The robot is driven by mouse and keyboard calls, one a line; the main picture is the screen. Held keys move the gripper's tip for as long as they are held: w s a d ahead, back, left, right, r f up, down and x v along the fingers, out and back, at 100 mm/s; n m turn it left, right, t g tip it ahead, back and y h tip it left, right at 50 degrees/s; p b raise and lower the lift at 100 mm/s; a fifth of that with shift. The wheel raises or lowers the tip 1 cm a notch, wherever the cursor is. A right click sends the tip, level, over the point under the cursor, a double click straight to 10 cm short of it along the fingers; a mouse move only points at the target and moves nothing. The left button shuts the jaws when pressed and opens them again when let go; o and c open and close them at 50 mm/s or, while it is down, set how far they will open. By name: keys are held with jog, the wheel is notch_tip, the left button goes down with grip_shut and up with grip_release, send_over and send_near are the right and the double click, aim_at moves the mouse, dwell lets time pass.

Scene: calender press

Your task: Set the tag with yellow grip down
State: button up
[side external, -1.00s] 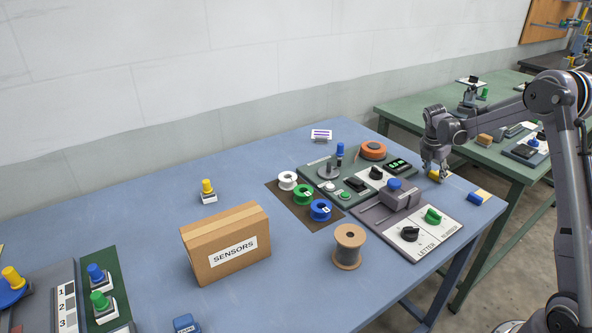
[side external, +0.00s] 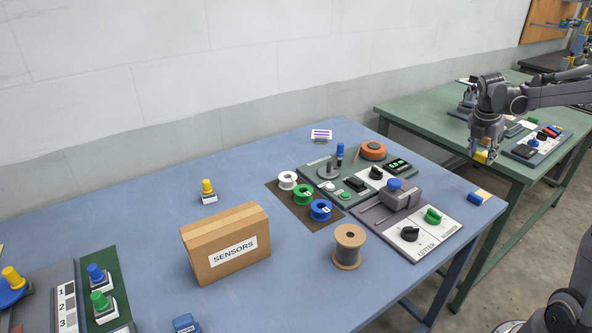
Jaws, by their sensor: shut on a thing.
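My gripper (side external: 483,151) is shut on the yellow grip (side external: 481,157) of the tag, at the right in the side external view. It holds the tag in the air, in front of the near edge of the green table (side external: 420,115) in the picture and beyond the right edge of the blue table (side external: 130,205). The rest of the tag is too small or hidden by the fingers to make out.
A control panel (side external: 315,172) and a press plate with dials (side external: 432,238) fill the blue table's right part. A SENSORS box (side external: 190,243) stands mid-table. Boards and parts stand on the green table.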

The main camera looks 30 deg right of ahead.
jog(key=shift+a+r, duration=0.1)
jog(key=shift+r, duration=0.05)
jog(key=w+a+n+t, duration=0.2)
jog(key=w+a+n, duration=0.3)
jog(key=w+a, duration=0.55)
jog(key=n+t+y, duration=0.2)
jog(key=n+y, duration=0.2)
jog(key=n, duration=0.9)
send_over(302, 238)
jog(key=s, duration=0.1)
notch_tip(302, 238, down, 3)
notch_tip(302, 238, down, 3)
jog(key=shift+s+r+t, duration=0.1)
jog(key=shift+s+t, duration=0.05)
jog(key=shift+t, duration=0.15)
jog(key=shift+f, duration=2.4)
jog(key=shift+f, duration=0.15)
